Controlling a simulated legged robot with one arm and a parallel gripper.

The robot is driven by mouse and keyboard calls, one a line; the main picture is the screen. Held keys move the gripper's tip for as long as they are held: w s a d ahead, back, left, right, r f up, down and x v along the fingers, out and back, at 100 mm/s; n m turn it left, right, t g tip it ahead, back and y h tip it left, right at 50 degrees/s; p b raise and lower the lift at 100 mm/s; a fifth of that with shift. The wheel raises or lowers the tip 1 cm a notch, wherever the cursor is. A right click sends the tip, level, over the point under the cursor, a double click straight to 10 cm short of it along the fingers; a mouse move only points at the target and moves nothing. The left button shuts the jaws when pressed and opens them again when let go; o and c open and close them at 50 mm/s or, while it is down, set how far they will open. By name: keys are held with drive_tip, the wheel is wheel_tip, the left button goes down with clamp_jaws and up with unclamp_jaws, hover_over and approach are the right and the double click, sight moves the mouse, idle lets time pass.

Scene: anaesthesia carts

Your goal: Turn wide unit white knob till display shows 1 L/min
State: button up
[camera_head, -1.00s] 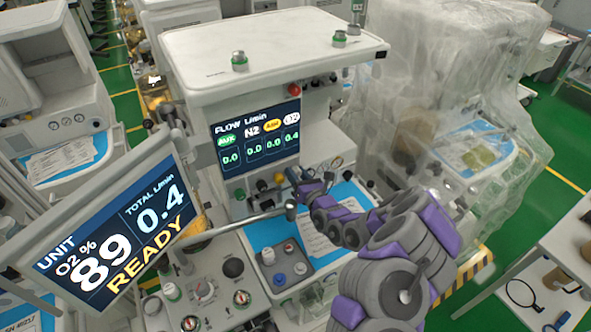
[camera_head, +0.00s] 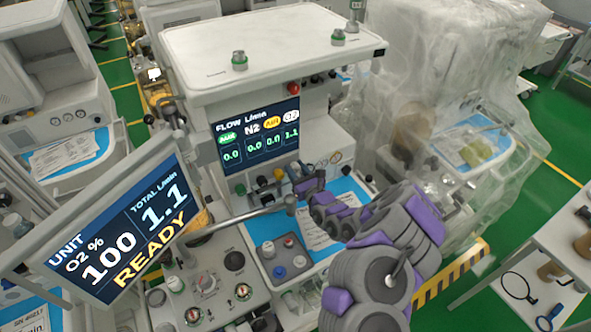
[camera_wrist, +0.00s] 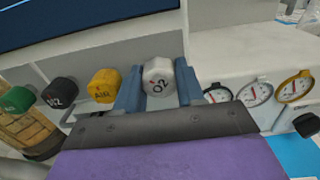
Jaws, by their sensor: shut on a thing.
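The white O2 knob (camera_wrist: 159,78) sits between the two blue fingers of my gripper (camera_wrist: 158,92) in the wrist view. The gripper is shut on it. In the head view my gripper (camera_head: 300,184) reaches the knob row below the flow display, and the white knob is hard to make out there. The flow display (camera_head: 256,138) reads 0.0, 0.0, 0.0 and 1.1, with 1.1 under the white O2 label. The tilted unit screen (camera_head: 122,233) reads O2 100 %, total 1.1 L/min, READY.
Left of the white knob are a yellow Air knob (camera_wrist: 105,85), a black N2 knob (camera_wrist: 60,92) and a green knob (camera_wrist: 17,99). Round gauges (camera_wrist: 255,93) are to the right. A plastic-draped cart (camera_head: 440,90) stands at the right.

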drive_tip(key=shift+s+f, duration=0.1)
drive_tip(key=shift+f, duration=0.2)
drive_tip(key=o, duration=0.6)
drive_tip(key=shift+o, duration=0.8)
drive_tip(key=shift+r, duration=0.1)
drive_tip(key=p+v, duration=0.3)
drive_tip(key=v, duration=1.4)
drive_tip(key=shift+d, duration=0.25)
